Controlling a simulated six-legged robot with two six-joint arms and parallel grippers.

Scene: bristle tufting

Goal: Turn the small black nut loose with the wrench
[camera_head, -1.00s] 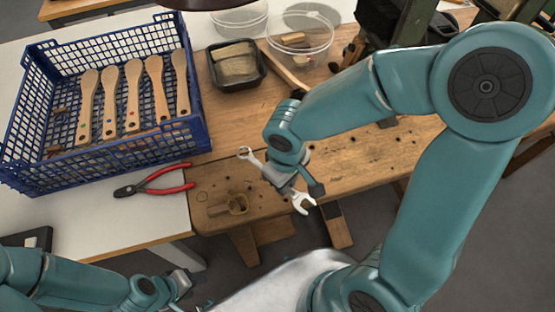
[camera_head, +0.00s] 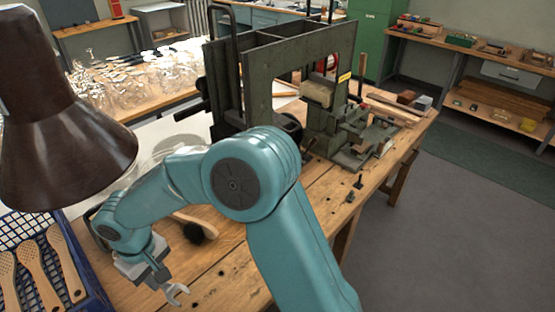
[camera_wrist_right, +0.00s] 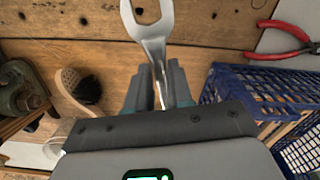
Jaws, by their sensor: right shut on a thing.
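My right gripper (camera_head: 152,272) is above the wooden bench (camera_head: 225,285), shut on the steel wrench (camera_head: 176,293). In the right wrist view the wrench (camera_wrist_right: 152,32) sticks out from between the fingers (camera_wrist_right: 160,88), its open-ended jaw pointing away over the bench top. Two small dark pieces (camera_head: 350,197) stand on the bench in front of the green machine (camera_head: 305,75); I cannot tell whether one is the black nut. The wrench is well apart from them. My left gripper is out of view.
A blue crate (camera_wrist_right: 235,85) with wooden brush handles (camera_head: 32,268) and red-handled pliers (camera_wrist_right: 283,30) are near the wrench. A dark-bristled brush (camera_wrist_right: 72,85) lies on the bench. A brown lamp shade (camera_head: 65,150) hangs at left. The bench's right front is mostly bare.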

